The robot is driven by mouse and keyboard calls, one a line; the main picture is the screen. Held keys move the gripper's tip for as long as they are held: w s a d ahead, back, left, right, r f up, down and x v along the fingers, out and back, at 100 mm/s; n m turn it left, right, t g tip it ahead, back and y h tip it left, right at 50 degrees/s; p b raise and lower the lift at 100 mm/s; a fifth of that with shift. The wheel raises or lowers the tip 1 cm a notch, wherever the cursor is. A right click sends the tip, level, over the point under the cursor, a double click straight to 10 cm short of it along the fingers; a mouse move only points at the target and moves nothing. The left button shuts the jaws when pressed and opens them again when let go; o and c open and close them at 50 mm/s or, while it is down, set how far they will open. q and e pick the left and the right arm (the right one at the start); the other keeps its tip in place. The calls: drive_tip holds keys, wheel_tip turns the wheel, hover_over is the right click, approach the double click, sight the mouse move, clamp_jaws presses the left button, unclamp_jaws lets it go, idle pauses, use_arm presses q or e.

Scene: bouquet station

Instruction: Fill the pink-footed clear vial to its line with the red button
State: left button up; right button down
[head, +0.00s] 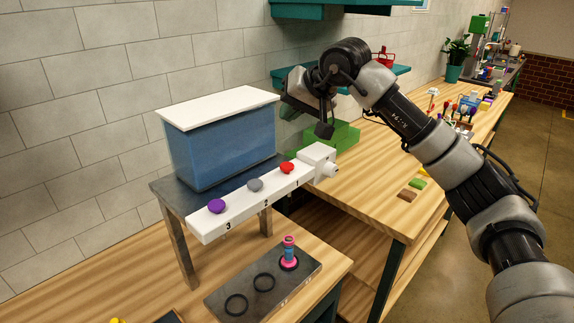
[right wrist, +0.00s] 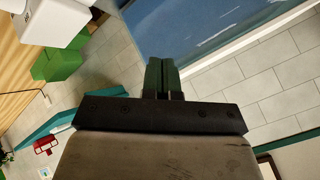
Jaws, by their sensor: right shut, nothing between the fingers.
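The pink-footed vial (head: 289,253) stands upright at the rightmost ring of the dark tray, below the white dispenser bar (head: 240,207). Its middle looks bluish and its upper part pinkish; its line and fill level are too small to tell. The red button (head: 287,168) sits on top of the bar near the numeral 1. My right gripper (head: 325,131) is shut and empty, above and to the right of the red button, apart from it. Its closed fingers also show in the right wrist view (right wrist: 162,75). My left gripper is out of view.
A blue-filled tank (head: 222,150) with a white lid stands behind the bar. Grey (head: 255,184) and purple (head: 217,206) buttons sit left of the red one. The dark tray (head: 262,300) has two empty rings. Green blocks (head: 345,137) lie behind my right gripper.

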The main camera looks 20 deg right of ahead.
sight(289, 164)
drive_tip(key=shift+f, duration=0.1)
wheel_tip(289, 164, down, 9)
drive_tip(key=b, duration=0.6)
drive_tip(key=shift+r, duration=0.2)
drive_tip(key=shift+f+b, duration=0.15)
drive_tip(key=shift+b, duration=0.2)
idle(1.4)
drive_tip(key=shift+f, duration=0.3)
drive_tip(key=shift+f+b, duration=0.6)
drive_tip(key=shift+b, duration=0.05)
idle(0.7)
drive_tip(key=shift+r, duration=0.15)
drive_tip(key=shift+r+p, duration=0.7)
drive_tip(key=shift+r, duration=0.2)
